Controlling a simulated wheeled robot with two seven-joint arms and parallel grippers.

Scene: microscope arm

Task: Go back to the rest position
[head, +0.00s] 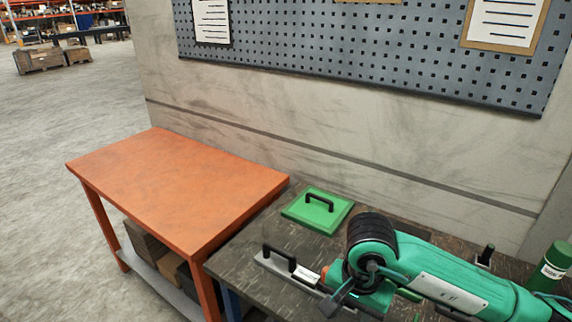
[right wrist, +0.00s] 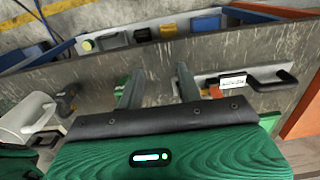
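My right arm (head: 450,285), green with a dark ribbed joint, comes in from the right in the head view and reaches over the dark bench (head: 245,255). My right gripper (right wrist: 157,80) shows in the right wrist view with its two grey fingers apart and nothing visible between them. It is over the bench, beside a metal plate with a black handle (head: 290,262) and a small white label. That handle also shows at the right in the wrist view (right wrist: 272,78). Its fingertips are hard to make out in the head view. My left gripper is not in view.
A green plate with a black handle (head: 300,213) lies on the bench near the wall. A green bottle (head: 550,268) stands at the right. An orange table (head: 175,180) with a bare top adjoins the bench. A pegboard (head: 360,50) hangs above. Open floor lies at left.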

